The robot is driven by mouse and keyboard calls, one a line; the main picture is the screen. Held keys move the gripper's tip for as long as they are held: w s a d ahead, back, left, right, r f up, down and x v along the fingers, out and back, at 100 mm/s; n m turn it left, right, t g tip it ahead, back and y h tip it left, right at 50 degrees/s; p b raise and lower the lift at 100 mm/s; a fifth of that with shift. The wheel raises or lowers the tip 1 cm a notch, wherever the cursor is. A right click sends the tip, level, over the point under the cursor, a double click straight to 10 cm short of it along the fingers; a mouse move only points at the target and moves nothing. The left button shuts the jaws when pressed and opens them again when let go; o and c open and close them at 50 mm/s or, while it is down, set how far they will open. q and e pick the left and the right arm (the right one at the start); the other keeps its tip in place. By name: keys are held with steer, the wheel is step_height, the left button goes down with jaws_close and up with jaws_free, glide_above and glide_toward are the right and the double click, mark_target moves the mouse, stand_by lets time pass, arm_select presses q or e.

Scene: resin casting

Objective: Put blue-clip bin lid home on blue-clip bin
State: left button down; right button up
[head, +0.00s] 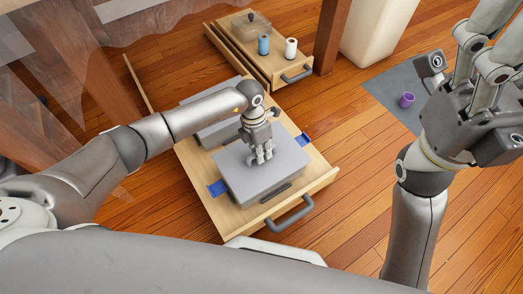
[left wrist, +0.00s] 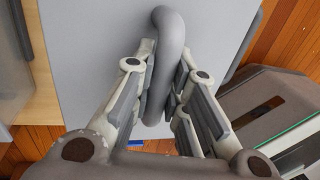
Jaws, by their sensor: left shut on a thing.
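The blue-clip bin (head: 268,200) is a grey box in the wooden drawer, with a blue clip (head: 217,188) at its left side and another blue clip (head: 303,139) at its right. A flat grey lid (head: 240,160) lies over its top; I cannot tell whether it sits fully down. My left gripper (head: 262,158) is over the lid's middle. In the left wrist view its fingers (left wrist: 160,95) are shut on the lid's dark grey bar handle (left wrist: 172,25). My right gripper (head: 472,105) is raised at the right, its fingertips partly out of frame.
The drawer (head: 325,178) has a grey front handle (head: 290,215). Another grey box (head: 212,130) lies behind the bin, partly hidden by my left arm. A second drawer (head: 270,75) holds a blue spool (head: 263,44) and a white spool (head: 291,49). A purple cup (head: 406,100) stands on a grey mat (head: 385,90).

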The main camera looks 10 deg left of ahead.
arm_select(q)
steer(key=c, duration=1.4)
jaws_free()
steer(key=shift+o, duration=0.2)
